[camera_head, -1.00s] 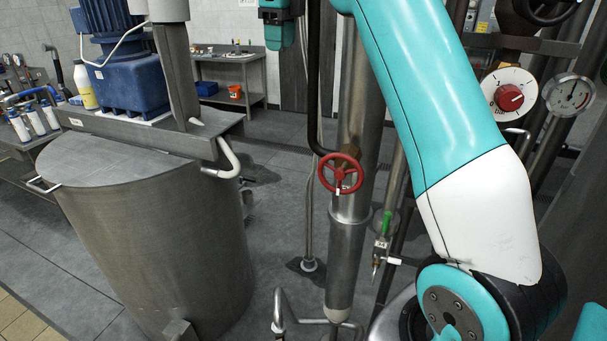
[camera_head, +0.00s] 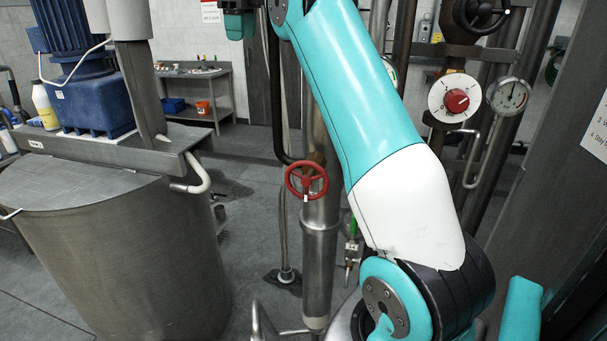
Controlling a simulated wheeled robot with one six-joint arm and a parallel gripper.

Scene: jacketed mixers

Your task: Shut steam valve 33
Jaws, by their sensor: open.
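A red handwheel valve (camera_head: 294,190) sits on a vertical steel pipe in the middle of the view. A black handwheel (camera_head: 483,26) is at the top right, above a white dial with a red knob (camera_head: 457,100). A lever valve with a green handle (camera_head: 353,226) is low behind my arm, partly hidden. I read no number on any of them, so I cannot tell which is steam valve 33. My teal and white arm rises across the middle and leaves the frame at the top. My gripper is not in view.
A large steel mixer tank (camera_head: 120,250) with a blue motor (camera_head: 85,95) fills the left. A round pressure gauge (camera_head: 508,95) and pipes stand at the right, beside a grey panel (camera_head: 560,190). A steel table (camera_head: 222,88) is at the back. Grey floor (camera_head: 250,215) lies open between tank and pipes.

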